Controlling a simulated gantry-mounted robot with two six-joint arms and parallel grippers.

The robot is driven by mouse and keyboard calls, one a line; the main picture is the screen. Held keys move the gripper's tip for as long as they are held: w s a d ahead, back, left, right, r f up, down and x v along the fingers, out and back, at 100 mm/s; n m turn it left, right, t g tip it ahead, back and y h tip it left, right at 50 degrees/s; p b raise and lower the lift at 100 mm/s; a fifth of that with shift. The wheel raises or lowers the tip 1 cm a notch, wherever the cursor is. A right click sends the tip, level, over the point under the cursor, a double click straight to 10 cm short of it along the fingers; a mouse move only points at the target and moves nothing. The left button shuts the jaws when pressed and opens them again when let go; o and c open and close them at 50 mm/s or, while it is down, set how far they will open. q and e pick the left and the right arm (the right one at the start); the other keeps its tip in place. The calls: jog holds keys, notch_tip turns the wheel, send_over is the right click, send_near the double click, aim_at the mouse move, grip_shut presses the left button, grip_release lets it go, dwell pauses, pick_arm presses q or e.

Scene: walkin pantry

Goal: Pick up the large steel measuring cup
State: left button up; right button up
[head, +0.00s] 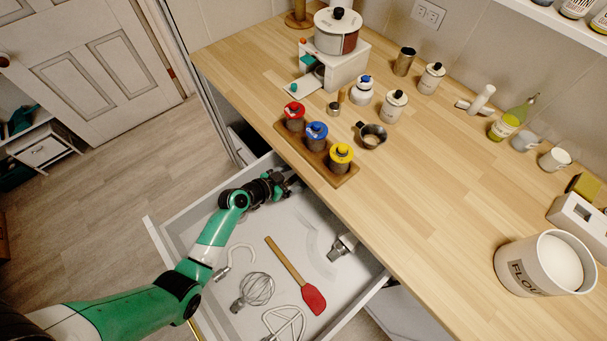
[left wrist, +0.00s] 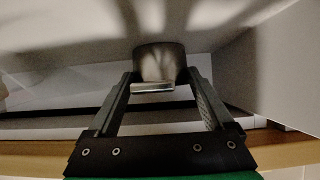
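A steel cup (left wrist: 158,62) with a bright flat edge lies in the left wrist view, at the tips of my left gripper (left wrist: 160,80). The fingers are spread, one on each side of it; I cannot tell whether they touch it. In the head view my left gripper (head: 288,183) is low in the open drawer, by its counter side, and hides the cup there. Another steel cup with a dark handle (head: 371,136) stands on the counter, and a smaller steel cup (head: 333,110) stands near it. My right gripper is not in view.
The drawer (head: 312,312) also holds a red spatula (head: 312,298), a whisk (head: 258,289), a hook, a flat beater and a metal piece (head: 343,246). The counter edge overhangs the drawer. A wooden tray (head: 345,181) with three lidded jars sits near that edge.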

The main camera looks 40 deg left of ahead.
pick_arm(q)
jog(key=c, duration=0.5)
jog(key=shift+o, duration=0.2)
jog(key=shift+r, duration=0.1)
jog(key=shift+r, duration=0.25)
jog(key=shift+r+p, duration=0.45)
jog(key=shift+p, duration=0.1)
jog(key=s, duration=0.4)
jog(key=s+a, duration=0.1)
jog(key=s, duration=0.8)
jog(key=shift+a+f, duration=0.15)
jog(key=shift+f, duration=0.1)
notch_tip(320, 180, up, 14)
jog(key=p, duration=1.3)
